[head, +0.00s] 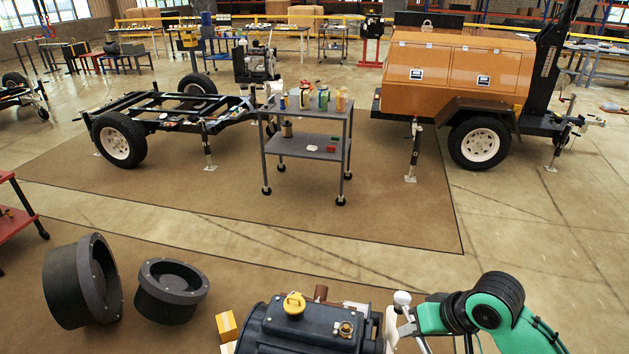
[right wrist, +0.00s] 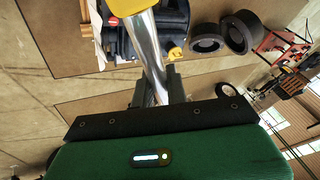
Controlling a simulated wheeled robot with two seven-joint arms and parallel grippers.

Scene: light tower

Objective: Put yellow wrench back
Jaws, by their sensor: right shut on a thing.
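The yellow wrench (right wrist: 150,55) shows in the right wrist view as a shiny silver shaft with a yellow part at the top edge. My right gripper (right wrist: 158,88) is shut around the silver shaft, and the shaft runs on past the fingers. The yellow part is cut off by the frame. In the head view my green right arm comes in at the bottom right, beside a dark blue machine; its gripper is hard to make out there. I cannot make out the wrench clearly in the head view. My left gripper is not in view.
The dark blue machine (head: 275,326) has a yellow cap (head: 293,304) on top. Two black rings (head: 82,285) stand to its left. A grey cart (head: 308,146) with small items stands mid-floor, between a trailer frame (head: 170,118) and an orange generator trailer (head: 455,68). The brown mat around the cart is mostly clear.

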